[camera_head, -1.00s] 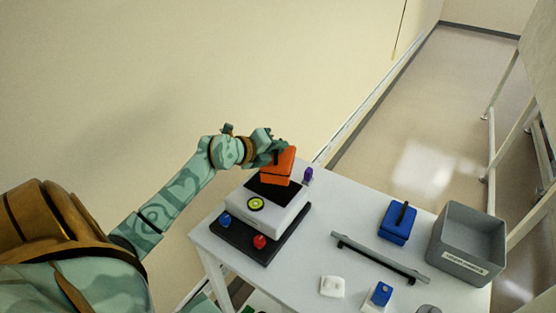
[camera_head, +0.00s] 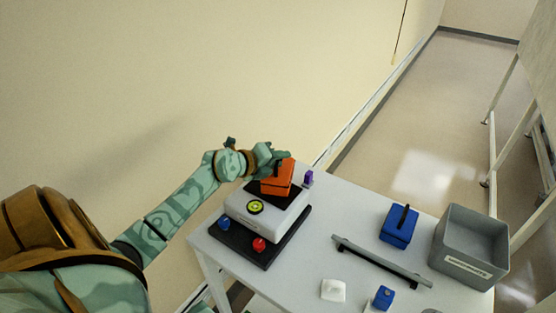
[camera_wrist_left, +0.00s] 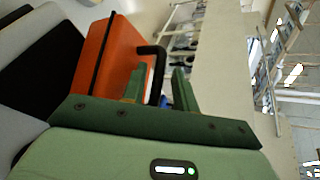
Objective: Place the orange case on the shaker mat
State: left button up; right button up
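The orange case (camera_head: 277,180) has a black band and a black handle. It appears to rest upright on the shaker's black mat (camera_head: 258,190), toward the far side; its contact underneath is hard to see. In the left wrist view the orange case (camera_wrist_left: 107,60) stands beside the black mat surface (camera_wrist_left: 40,72). My left gripper (camera_head: 272,160) is at the case's upper side. Its green fingers (camera_wrist_left: 160,88) stand either side of the black handle (camera_wrist_left: 158,65), with a small gap showing, so it looks open around the handle. My right gripper is not in view.
The white shaker (camera_head: 264,216) has a green dial, a blue knob and a red knob. A purple object (camera_head: 308,178) stands close behind it. A grey bar (camera_head: 380,262), a blue case (camera_head: 399,226), a grey bin (camera_head: 468,235) and small blocks occupy the table's right side.

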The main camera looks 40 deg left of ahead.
pick_arm(q)
jog(key=shift+f, duration=0.25)
jog(key=p+v, duration=0.1)
jog(key=v, duration=1.1)
jog(key=shift+r, duration=0.25)
